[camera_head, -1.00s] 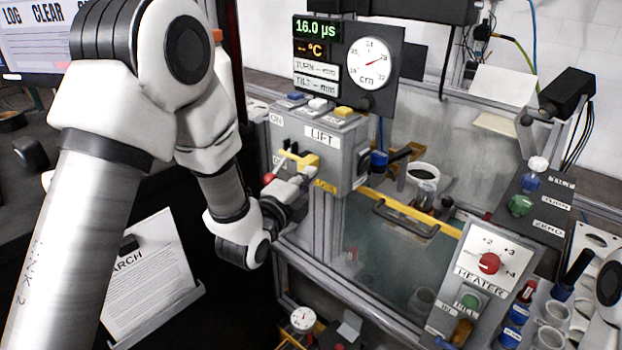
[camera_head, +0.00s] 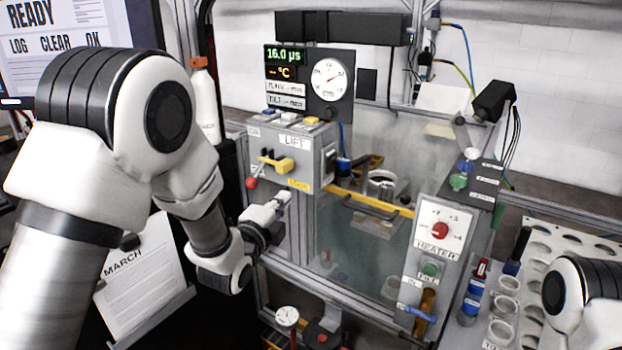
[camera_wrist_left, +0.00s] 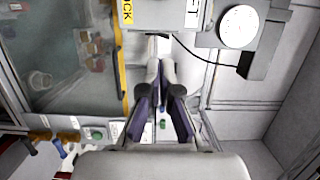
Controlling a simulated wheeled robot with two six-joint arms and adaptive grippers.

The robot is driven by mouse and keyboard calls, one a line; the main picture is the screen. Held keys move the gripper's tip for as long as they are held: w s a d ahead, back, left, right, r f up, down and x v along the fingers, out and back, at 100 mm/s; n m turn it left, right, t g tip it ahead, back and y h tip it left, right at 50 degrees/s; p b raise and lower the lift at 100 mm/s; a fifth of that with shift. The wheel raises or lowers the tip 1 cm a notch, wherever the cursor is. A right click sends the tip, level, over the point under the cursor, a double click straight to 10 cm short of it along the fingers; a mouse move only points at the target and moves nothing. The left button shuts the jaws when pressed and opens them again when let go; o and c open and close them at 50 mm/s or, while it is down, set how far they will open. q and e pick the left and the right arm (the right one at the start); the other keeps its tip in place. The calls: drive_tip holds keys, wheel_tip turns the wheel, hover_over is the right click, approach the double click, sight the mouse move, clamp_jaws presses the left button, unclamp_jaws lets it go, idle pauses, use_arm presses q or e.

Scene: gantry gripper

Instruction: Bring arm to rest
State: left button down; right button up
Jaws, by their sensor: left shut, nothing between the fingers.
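My left gripper (camera_head: 284,198) is shut and empty, just below and in front of the grey LIFT box (camera_head: 330,155). The yellow lever (camera_head: 284,165) on the box is above the fingertips and apart from them. A red knob (camera_head: 252,183) sits at the box's lower left. In the left wrist view, my left gripper (camera_wrist_left: 160,68) shows its fingers together, pointing toward the box (camera_wrist_left: 170,18). My left arm comes in from the left, bent at the elbow. Part of my right arm shows at the lower right; its gripper is out of view.
A clear tank (camera_head: 350,265) with a yellow front rail (camera_head: 370,203) is right of the gripper. The HEATER panel (camera_head: 436,240) stands further right. A rack with cups (camera_head: 505,305) is at lower right. A paper marked MARCH (camera_head: 140,285) is at lower left.

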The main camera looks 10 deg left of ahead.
use_arm(q)
drive_tip(key=s+a+f+n+g+y, duration=0.1)
drive_tip(key=s+f+g, duration=0.3)
drive_tip(key=f, duration=0.6)
drive_tip(key=s+a+f+n+g, duration=0.1)
drive_tip(key=s+f+n, duration=0.1)
drive_tip(key=s+f, duration=0.65)
drive_tip(key=s+a+f+n+g+y, duration=0.1)
drive_tip(key=s+a+f+g, duration=0.15)
drive_tip(key=f, duration=1.05)
drive_tip(key=s+f+n+g, duration=0.4)
drive_tip(key=s+n, duration=0.4)
drive_tip(key=s, duration=0.4)
drive_tip(key=s+f+n+g, duration=0.5)
drive_tip(key=s+n, duration=0.3)
drive_tip(key=s, duration=0.5)
drive_tip(key=shift+a+g, duration=0.4)
drive_tip(key=shift+g, duration=0.25)
drive_tip(key=c, duration=1.8)
unclamp_jaws()
drive_tip(key=shift+y, duration=0.3)
drive_tip(key=shift+c, duration=0.2)
